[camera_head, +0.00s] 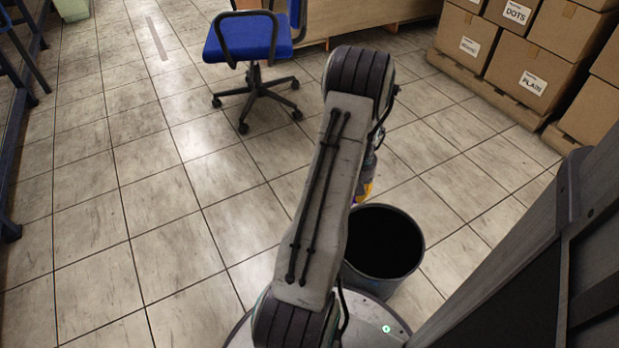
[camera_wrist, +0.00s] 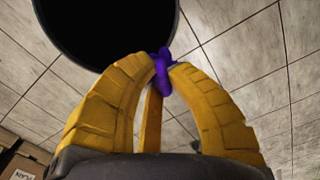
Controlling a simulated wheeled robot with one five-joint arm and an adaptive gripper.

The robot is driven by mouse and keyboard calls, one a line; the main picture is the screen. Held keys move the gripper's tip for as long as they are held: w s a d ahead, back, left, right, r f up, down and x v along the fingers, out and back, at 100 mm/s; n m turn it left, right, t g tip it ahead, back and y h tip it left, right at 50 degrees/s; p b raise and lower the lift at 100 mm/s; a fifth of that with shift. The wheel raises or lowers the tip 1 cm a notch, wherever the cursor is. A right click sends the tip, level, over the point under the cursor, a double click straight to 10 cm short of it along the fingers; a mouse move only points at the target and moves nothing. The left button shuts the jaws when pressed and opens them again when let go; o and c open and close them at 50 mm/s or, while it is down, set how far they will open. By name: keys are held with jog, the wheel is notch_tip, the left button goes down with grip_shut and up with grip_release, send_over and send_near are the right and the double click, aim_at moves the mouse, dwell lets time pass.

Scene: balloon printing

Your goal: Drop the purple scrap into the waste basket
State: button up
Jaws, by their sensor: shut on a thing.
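The purple scrap (camera_wrist: 163,70) is a small twisted piece. It sits between the yellow fingertips of my gripper (camera_wrist: 161,68), which are shut on it, in the wrist view. The waste basket (camera_head: 378,283) is a dark round bin on the floor, just right of my arm in the head view. Its dark opening (camera_wrist: 105,25) is at the top left of the wrist view, and the scrap shows close to its rim, on the right side.
A blue office chair (camera_head: 247,40) stands on the tiled floor at the back. Stacked cardboard boxes (camera_head: 531,82) on pallets are at the back right. A grey cabinet-like structure (camera_head: 520,260) rises at the front right. The floor (camera_head: 130,210) on the left is clear.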

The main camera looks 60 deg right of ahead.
jog(key=s+d+f+n, duration=0.2)
jog(key=s+n, duration=0.3)
jog(key=n, duration=0.3)
jog(key=s+d+f+n, duration=0.2)
jog(key=s+n, duration=0.4)
jog(key=n, duration=0.2)
jog(key=shift+w+a+f+b, duration=0.15)
jog(key=shift+f+b, duration=0.7)
jog(key=shift+f, duration=0.55)
jog(key=shift+w+d+f+b, duration=0.1)
jog(key=shift+f+b, duration=0.75)
jog(key=shift+f, duration=0.55)
jog(key=o, duration=0.7)
jog(key=shift+o, duration=0.2)
notch_tip(320, 180, up, 12)
